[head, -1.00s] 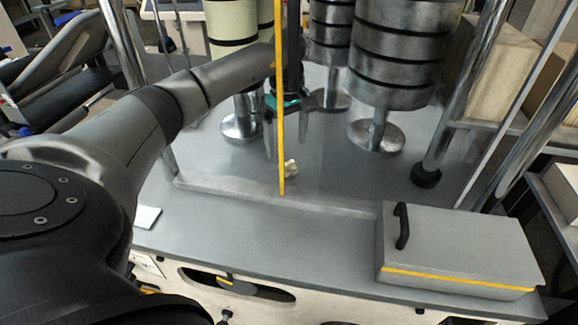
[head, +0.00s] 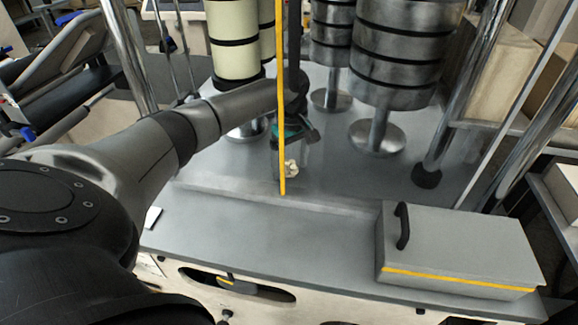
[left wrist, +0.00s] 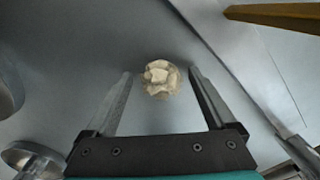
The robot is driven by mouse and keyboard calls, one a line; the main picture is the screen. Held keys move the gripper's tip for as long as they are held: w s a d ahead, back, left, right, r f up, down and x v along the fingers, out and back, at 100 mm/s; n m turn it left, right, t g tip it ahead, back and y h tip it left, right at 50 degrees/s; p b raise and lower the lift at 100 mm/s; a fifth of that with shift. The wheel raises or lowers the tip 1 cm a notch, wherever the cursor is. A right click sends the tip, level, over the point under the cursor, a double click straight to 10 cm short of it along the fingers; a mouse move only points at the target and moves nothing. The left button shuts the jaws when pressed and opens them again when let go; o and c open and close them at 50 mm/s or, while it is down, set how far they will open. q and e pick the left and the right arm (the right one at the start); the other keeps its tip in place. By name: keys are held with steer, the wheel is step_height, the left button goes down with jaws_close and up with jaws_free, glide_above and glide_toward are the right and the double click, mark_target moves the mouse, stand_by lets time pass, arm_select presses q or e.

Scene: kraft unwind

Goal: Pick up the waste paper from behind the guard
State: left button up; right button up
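The waste paper (head: 291,168) is a small crumpled cream ball on the grey deck, just behind the yellow upright bar of the guard (head: 281,120). In the left wrist view the paper (left wrist: 160,78) lies between and near the tips of my left gripper's two fingers. My left gripper (head: 287,160) reaches down behind the guard, partly hidden by the yellow bar. Its fingers (left wrist: 163,78) are apart, with clear space on both sides of the paper. My right gripper is in neither view.
Metal rollers on round bases (head: 376,137) stand behind and to the right of the gripper. A grey box with a black handle (head: 455,245) sits at the front right of the deck. A chrome post (head: 128,55) rises at left. The front deck between is clear.

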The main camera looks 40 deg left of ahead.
arm_select(q)
steer(key=c, duration=1.2)
